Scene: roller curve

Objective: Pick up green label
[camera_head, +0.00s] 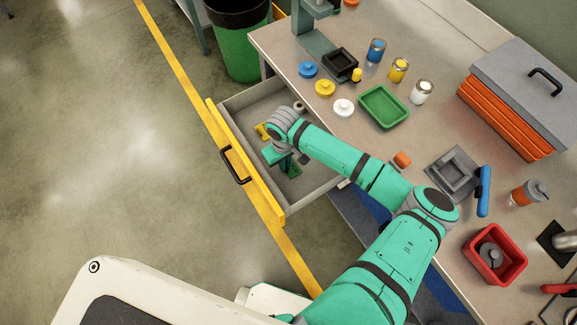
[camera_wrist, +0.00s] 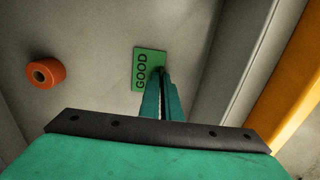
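The green label (camera_wrist: 146,66) with the word GOOD lies in the open drawer, seen in the wrist view just beyond my fingertips. In the head view a green patch that looks like it (camera_head: 294,170) shows beside my gripper (camera_head: 285,161), low inside the drawer. In the wrist view my gripper (camera_wrist: 162,76) has its two fingers close together, with a narrow dark gap between them. The fingertips overlap the label's right edge in the picture. I cannot tell whether they touch it or hold its edge.
The pulled-out drawer (camera_head: 214,117) has walls close around my gripper. An orange roll (camera_wrist: 45,72) lies left of the label in the wrist view. A yellow piece (camera_head: 262,131) is also in the drawer. The workbench (camera_head: 385,138) above holds a green tray (camera_head: 405,115) and jars.

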